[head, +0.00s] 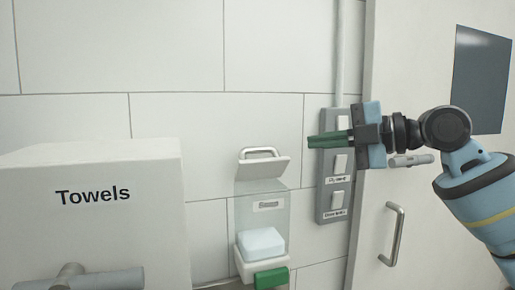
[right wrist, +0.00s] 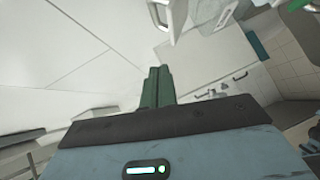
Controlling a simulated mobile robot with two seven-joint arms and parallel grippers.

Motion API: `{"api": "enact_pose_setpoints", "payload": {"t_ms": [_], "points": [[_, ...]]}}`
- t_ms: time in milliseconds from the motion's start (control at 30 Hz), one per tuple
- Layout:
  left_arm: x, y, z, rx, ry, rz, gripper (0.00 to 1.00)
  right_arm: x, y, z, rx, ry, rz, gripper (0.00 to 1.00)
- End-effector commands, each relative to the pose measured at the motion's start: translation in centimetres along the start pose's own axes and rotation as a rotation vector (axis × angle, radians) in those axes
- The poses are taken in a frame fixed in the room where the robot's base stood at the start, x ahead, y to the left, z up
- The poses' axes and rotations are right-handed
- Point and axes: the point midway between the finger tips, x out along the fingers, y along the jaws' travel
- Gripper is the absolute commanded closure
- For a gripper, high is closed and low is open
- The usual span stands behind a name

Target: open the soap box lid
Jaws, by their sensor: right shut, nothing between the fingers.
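The soap box (head: 239,212) is on the tiled wall in the head view, with a clear body and a white block (head: 261,243) low inside. Its pale lid (head: 262,168) with a looped handle (head: 259,152) sits tilted at the top; I cannot tell whether it is raised at any edge. A green piece (head: 271,278) is at its lower front. My right gripper (head: 312,141) is shut and empty, to the right of the lid and slightly higher, apart from it, pointing left. Its closed green fingers show in the right wrist view (right wrist: 157,84). My left gripper is not in view.
A white box marked Towels (head: 92,225) stands out at the left. A grey switch panel (head: 331,205) is on the wall behind my right gripper. A door with a bar handle (head: 394,234) is at the right. The wall above the soap box is clear.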

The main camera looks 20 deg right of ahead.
Motion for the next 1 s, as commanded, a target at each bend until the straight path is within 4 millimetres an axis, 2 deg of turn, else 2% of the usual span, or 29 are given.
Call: {"api": "enact_pose_setpoints", "payload": {"t_ms": [233,467,633,1000], "points": [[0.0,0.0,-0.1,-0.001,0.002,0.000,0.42,-0.8,0.0,1.0,-0.016,-0.020,0.005,1.00],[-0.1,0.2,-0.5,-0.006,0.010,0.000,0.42,0.1,0.1,0.9,-0.015,-0.019,0.005,1.00],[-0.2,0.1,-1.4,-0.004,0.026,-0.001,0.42,2.6,0.3,0.8,-0.016,-0.018,0.006,1.00],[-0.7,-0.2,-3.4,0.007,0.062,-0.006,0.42,9.5,0.4,0.8,-0.017,-0.018,0.007,1.00]]}}
